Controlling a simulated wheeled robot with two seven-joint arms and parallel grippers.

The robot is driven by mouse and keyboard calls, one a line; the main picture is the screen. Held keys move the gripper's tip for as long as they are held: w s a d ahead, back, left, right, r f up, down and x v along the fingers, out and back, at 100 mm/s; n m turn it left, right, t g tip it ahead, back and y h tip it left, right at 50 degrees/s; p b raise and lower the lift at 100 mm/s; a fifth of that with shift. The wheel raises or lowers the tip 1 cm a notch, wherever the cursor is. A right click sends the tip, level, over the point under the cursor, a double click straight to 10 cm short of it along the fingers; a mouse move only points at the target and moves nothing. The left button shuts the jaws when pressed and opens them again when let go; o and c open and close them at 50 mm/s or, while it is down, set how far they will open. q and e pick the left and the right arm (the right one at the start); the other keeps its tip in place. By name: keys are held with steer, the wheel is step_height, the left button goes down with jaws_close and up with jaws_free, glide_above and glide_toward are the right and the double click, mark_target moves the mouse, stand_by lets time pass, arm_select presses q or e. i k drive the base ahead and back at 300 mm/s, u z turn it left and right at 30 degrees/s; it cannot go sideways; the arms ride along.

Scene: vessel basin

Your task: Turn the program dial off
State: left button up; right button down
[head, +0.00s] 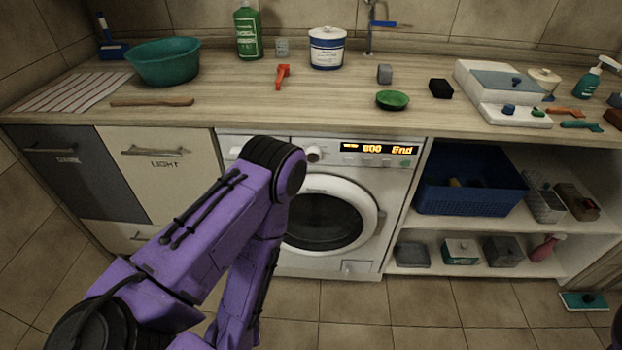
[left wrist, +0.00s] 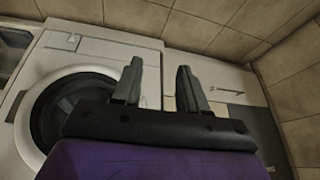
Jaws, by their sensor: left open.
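The program dial (head: 313,154) is a round knob on the washing machine's top panel, just left of the lit display (head: 376,148), which reads "800 End". The washing machine (head: 400,170) is white with a round dark door, closed. My purple left arm reaches in front of the machine's left side, and its gripper is hidden behind the arm in the head view. The dial does not show in that view. My right gripper is not seen.
The wooden counter (head: 230,95) overhangs the machine, with a green basin (head: 164,62) and bottles on it. Cabinets marked DARK and LIGHT stand at the left. Open shelves with a blue crate (head: 470,180) stand at the right.

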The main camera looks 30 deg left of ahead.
mark_target(314, 154)
steer(key=u, duration=3.2)
steer(key=k, duration=1.05)
steer(key=z, duration=1.85)
steer(key=i, duration=0.5)
steer(key=u, duration=0.25)
